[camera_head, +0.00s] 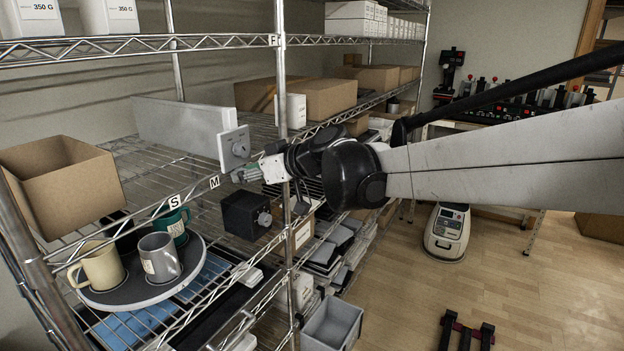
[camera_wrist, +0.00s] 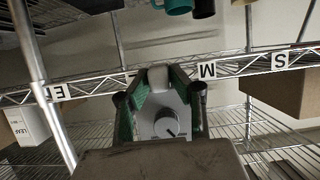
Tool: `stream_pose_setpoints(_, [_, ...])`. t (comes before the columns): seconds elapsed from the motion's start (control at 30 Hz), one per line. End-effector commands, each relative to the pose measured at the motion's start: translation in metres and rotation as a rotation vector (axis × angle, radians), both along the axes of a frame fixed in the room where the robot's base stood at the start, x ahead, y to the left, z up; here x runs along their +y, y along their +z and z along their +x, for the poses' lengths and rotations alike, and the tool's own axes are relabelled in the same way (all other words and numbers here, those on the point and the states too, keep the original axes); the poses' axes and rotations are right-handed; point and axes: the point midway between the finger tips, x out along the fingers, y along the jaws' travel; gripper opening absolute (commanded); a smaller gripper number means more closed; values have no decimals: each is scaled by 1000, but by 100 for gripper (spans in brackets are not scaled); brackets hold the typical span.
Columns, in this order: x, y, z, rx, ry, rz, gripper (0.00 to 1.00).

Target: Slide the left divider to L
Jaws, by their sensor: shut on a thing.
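The left divider (camera_head: 175,122) is a long pale grey panel standing on the wire shelf, with a square front plate (camera_head: 234,149) bearing a round knob. The plate stands just right of the M label (camera_head: 214,182). My gripper (camera_head: 246,173) is at the front plate's lower edge. In the wrist view my gripper (camera_wrist: 160,84) has its green-padded fingers on both sides of the divider's pale front piece (camera_wrist: 160,103), shut on it, with the knob (camera_wrist: 169,126) between them. The exact contact is partly hidden. I cannot make out an L label.
An open cardboard box (camera_head: 62,185) stands left of the divider, and closed boxes (camera_head: 315,98) stand to its right. A shelf post (camera_head: 283,85) rises close by my gripper. Mugs (camera_head: 160,257) stand on a round tray (camera_head: 128,294) below. A black box (camera_head: 245,214) hangs under the shelf.

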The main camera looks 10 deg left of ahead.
Motion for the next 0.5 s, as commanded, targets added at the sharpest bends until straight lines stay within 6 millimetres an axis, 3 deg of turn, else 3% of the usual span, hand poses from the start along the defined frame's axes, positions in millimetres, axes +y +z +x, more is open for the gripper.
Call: stream_pose_setpoints(0.5, [-3,0,12,-1,2,-1,0])
